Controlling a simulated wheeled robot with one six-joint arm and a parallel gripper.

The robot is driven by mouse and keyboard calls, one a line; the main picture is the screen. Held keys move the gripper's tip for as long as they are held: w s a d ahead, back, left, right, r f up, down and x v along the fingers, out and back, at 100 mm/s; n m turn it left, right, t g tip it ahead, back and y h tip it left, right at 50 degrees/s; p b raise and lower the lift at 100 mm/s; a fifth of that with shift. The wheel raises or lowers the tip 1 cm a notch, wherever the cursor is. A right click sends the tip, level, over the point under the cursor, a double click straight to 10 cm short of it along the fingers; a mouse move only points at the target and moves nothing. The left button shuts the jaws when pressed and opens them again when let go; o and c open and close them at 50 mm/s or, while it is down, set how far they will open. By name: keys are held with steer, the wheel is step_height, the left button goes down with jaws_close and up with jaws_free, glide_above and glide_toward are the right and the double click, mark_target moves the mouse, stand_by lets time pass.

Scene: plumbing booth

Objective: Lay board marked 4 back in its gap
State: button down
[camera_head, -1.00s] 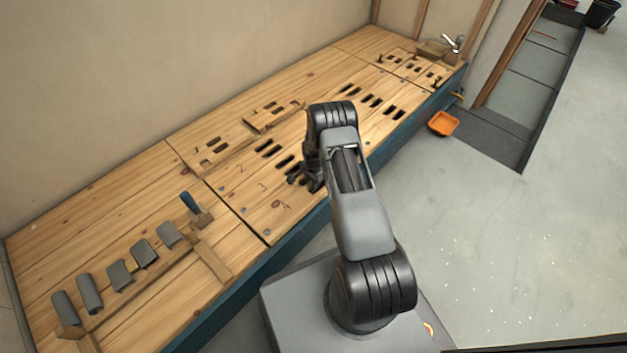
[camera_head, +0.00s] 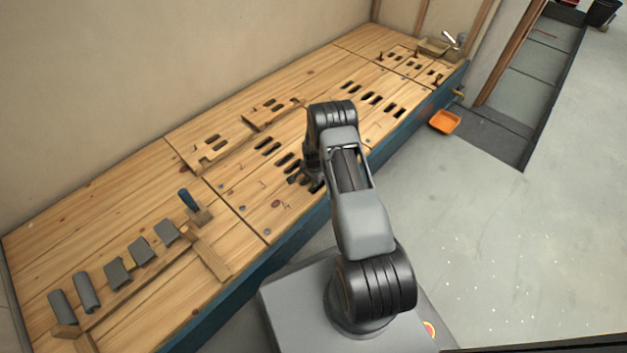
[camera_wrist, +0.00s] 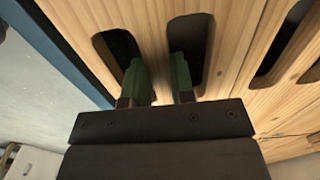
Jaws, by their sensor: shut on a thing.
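The board marked 4 (camera_head: 279,211) is the front board of the wooden deck, with its number near the left end and its slots partly hidden by my arm. My gripper (camera_head: 309,177) is low over its slots. In the wrist view, my gripper (camera_wrist: 158,85) has one green-tipped finger in each of two slots, shut on the wooden bar (camera_wrist: 154,40) of the board between them. The fingertips are hidden inside the slots. The board looks about level with its neighbours; I cannot tell whether it is fully seated.
A row of grey blocks (camera_head: 116,274) and a blue-handled tool (camera_head: 189,200) are at the left. A loose slotted wooden piece (camera_head: 270,115) lies towards the back. An orange tray (camera_head: 444,121) is on the floor at the right. The blue front edge (camera_head: 303,231) borders the deck.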

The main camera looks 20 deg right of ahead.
steer(key=shift+f+b, duration=0.2)
steer(key=shift+b, duration=0.1)
stand_by(0.4)
steer(key=c, duration=1.3)
jaws_free()
steer(key=o, duration=0.4)
steer(key=shift+r, duration=0.1)
step_height(320, 180, up, 14)
steer(key=p, duration=0.6)
steer(key=s+a+r+n+t+p, duration=0.15)
steer(key=r+p, duration=0.45)
steer(key=r, duration=0.7)
steer(key=s+a+r+n+p, duration=0.25)
steer(key=r+p, duration=0.35)
steer(key=r, duration=0.8)
steer(key=s+a+r+n+p, duration=0.2)
steer(key=r+p, duration=0.4)
steer(key=r, duration=0.7)
steer(key=s+a+r+n+p, duration=0.1)
steer(key=s+r+n+p, duration=0.1)
steer(key=s+r+p, duration=0.3)
steer(key=s+a+r+n+t+p, duration=0.1)
steer(key=s+r+p, duration=0.5)
steer(key=r, duration=0.7)
steer(key=s+a+r+n+t+p, duration=0.1)
steer(key=s+a+r+n+p, duration=0.2)
steer(key=r, duration=0.6)
steer(key=shift+s+r+n+p, duration=0.15)
steer(key=shift+s+n+p, duration=0.75)
steer(key=shift+s+p, duration=0.75)
